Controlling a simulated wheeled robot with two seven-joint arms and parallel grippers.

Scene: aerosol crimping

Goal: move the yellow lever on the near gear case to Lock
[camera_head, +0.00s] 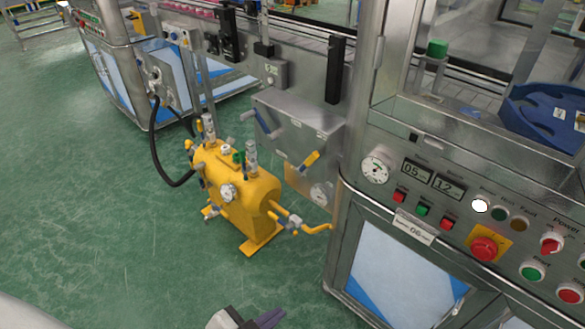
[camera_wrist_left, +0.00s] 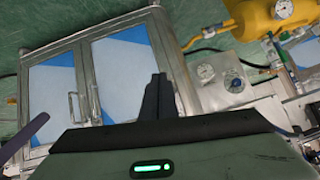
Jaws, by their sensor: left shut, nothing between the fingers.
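The yellow lever (camera_head: 309,161) sits on the lower right front of a grey metal gear case (camera_head: 298,126) in the head view. It slants up to the right. Its Lock marking is too small to read. A blue lever (camera_head: 262,120) slants at the case's left side. My left gripper (camera_head: 256,320) shows only partly at the bottom edge of the head view, well below and apart from the lever. In the left wrist view its dark fingers (camera_wrist_left: 156,98) are together with nothing between them, in front of cabinet doors. My right gripper is not in view.
A yellow tank (camera_head: 240,190) with gauges and valves stands on the green floor left of and below the case. A control panel (camera_head: 460,205) with buttons and a red emergency knob juts out at right. Open floor (camera_head: 110,225) lies to the left.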

